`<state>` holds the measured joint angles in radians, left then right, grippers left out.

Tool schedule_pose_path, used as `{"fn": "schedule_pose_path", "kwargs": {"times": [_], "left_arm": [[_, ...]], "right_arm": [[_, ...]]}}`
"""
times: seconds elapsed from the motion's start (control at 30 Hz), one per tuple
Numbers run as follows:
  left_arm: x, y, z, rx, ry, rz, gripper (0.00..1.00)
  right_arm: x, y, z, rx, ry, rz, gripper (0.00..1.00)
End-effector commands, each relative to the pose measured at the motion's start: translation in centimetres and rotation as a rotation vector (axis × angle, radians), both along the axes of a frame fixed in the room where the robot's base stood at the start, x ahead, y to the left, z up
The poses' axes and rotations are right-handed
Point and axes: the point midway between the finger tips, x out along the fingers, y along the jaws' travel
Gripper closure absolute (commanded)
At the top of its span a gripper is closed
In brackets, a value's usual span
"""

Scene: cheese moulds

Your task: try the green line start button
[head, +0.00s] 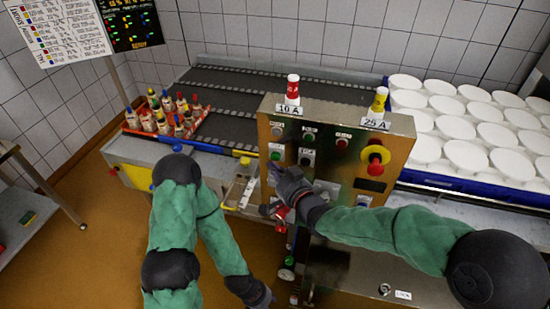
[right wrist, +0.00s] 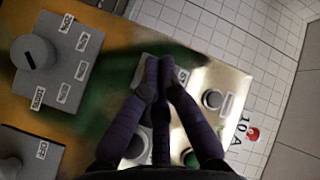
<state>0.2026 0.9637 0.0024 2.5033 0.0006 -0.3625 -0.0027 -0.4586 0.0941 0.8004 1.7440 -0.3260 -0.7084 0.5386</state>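The control panel (head: 330,170) is a tan box with several buttons and switches. One green button (head: 276,155) is on its left side, just above my right fingertips. I cannot read which is labelled start. My right gripper (head: 274,172) points at the panel's left part. In the right wrist view its fingers (right wrist: 165,66) are together, with nothing seen between them, over a small pale plate; contact cannot be told. A green button (right wrist: 191,158) partly shows behind them. My left gripper (head: 260,296) hangs low, its fingers unclear.
A red emergency knob (head: 375,157) sits on the panel's right. A red fuse (head: 293,88) and a yellow fuse (head: 380,100) stand on top. White moulds (head: 467,155) fill the right conveyor. Bottles (head: 165,122) stand in a crate at the left.

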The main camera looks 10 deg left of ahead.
Motion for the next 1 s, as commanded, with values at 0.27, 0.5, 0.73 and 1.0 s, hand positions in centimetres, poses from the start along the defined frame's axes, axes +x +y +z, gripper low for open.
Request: {"fn": "schedule_pose_path", "kwargs": {"times": [0.27, 0.5, 0.73, 1.0], "left_arm": [[0.00, 0.00, 0.00, 0.000, 0.000, 0.000, 0.60], [0.00, 0.00, 0.00, 0.000, 0.000, 0.000, 0.60], [0.00, 0.00, -0.22, 0.000, 0.000, 0.000, 0.60], [-0.01, 0.00, -0.75, 0.000, 0.000, 0.000, 0.60]], "right_arm": [[0.00, 0.00, 0.00, 0.000, 0.000, 0.000, 1.00], [0.00, 0.00, 0.00, 0.000, 0.000, 0.000, 1.00], [0.21, -0.01, -0.02, 0.000, -0.001, -0.001, 1.00], [0.84, -0.03, -0.03, -0.001, 0.000, 0.001, 1.00]]}}
